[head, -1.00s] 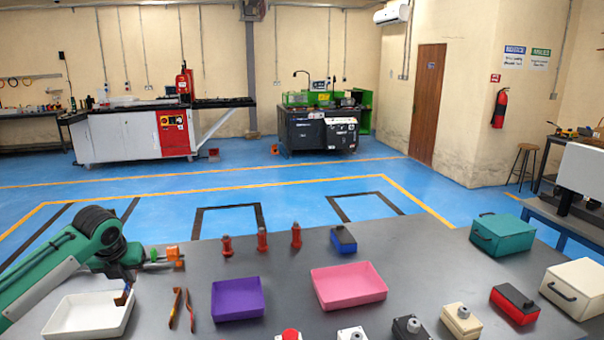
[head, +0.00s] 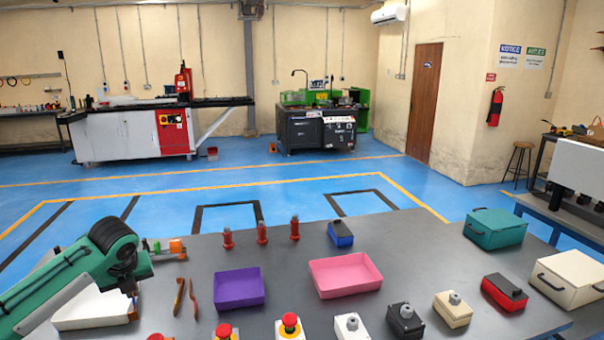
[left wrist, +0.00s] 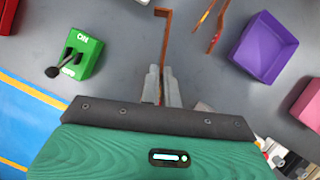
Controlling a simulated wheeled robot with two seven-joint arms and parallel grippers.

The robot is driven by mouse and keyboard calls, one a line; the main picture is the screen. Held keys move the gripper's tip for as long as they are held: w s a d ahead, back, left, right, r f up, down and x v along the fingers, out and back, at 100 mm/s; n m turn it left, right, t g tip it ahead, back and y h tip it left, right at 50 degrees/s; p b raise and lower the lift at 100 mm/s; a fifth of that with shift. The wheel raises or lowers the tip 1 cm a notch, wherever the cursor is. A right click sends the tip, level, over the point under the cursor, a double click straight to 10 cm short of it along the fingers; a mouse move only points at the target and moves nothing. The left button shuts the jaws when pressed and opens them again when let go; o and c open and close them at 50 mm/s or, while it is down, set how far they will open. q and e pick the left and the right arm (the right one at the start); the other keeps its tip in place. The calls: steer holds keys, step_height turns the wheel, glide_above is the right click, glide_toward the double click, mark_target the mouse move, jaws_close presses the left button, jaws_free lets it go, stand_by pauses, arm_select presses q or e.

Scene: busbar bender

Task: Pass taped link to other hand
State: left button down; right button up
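My left gripper (left wrist: 162,88) is shut on a copper link (left wrist: 162,40) with a bent end, which sticks out beyond the fingertips in the left wrist view. No tape can be made out on its visible part. In the head view my left gripper (head: 131,292) is over the right side of the white tray (head: 75,322), and the held link is mostly hidden. Two more copper links lie side by side on the table, the left one (head: 179,297) and the right one (head: 192,298); one shows a yellowish patch in the left wrist view (left wrist: 207,13). My right gripper is not in view.
A purple tray (head: 238,289) and a pink tray (head: 345,276) stand right of the loose links. Several button boxes line the near edge, with red posts (head: 262,233) behind. A green switch box (left wrist: 88,50) is beside my left gripper.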

arm_select(q)
steer(key=s+d+f+n+g+h, duration=0.1)
steer(key=s+d+f+n+g, duration=0.3)
steer(key=s+d+n, duration=0.5)
steer(key=s+d+f+n+g+h, duration=0.1)
steer(key=s+d+f+n+g, duration=0.3)
steer(key=s+d+n, duration=0.6)
steer(key=s+f+n, duration=0.1)
steer(key=n, duration=0.9)
steer(key=shift+h, duration=0.3)
steer(key=shift+s, duration=0.1)
